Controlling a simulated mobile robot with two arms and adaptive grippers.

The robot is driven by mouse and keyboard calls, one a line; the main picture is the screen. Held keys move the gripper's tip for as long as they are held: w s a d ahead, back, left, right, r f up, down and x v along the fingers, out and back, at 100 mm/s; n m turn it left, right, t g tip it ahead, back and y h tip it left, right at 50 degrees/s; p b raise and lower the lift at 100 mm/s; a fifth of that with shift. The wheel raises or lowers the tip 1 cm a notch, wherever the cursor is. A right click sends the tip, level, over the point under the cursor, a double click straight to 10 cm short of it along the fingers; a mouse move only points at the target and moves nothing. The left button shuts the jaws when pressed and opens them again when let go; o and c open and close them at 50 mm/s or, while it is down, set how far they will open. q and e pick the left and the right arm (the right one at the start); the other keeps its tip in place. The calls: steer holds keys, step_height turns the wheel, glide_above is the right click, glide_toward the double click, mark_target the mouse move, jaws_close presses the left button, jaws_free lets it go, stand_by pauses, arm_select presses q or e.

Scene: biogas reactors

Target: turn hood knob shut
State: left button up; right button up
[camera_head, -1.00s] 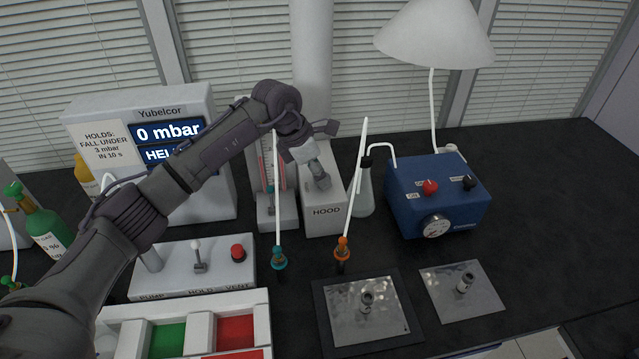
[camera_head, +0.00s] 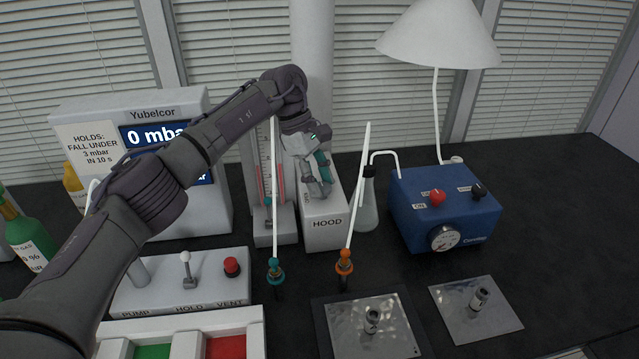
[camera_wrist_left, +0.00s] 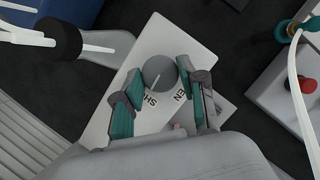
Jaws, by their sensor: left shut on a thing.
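The white hood box (camera_head: 325,238), labelled HOOD, stands at the back of the bench, left of the conical flask. Its round grey knob (camera_wrist_left: 159,73) shows in the left wrist view, with a pale pointer line directed at the "SH" lettering. The letters "EN" stand beside it; both words are partly hidden by my fingers. My left gripper (camera_head: 319,188) is over the box's top, with teal-and-grey fingers. In the left wrist view my left gripper (camera_wrist_left: 160,76) has a finger on each side of the knob, shut on it. My right gripper is out of view.
Right of the box stand a flask (camera_head: 367,205) and a blue pump unit (camera_head: 440,205) with dials. Left is a flow meter (camera_head: 262,225). In front are upright tubes with teal (camera_head: 275,270) and orange (camera_head: 345,262) fittings, and a switch panel (camera_head: 205,290).

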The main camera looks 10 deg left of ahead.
arm_select(q)
steer(key=shift+m, duration=0.6)
steer(key=o, duration=1.1)
steer(key=shift+w, duration=0.1)
step_height(320, 180, up, 10)
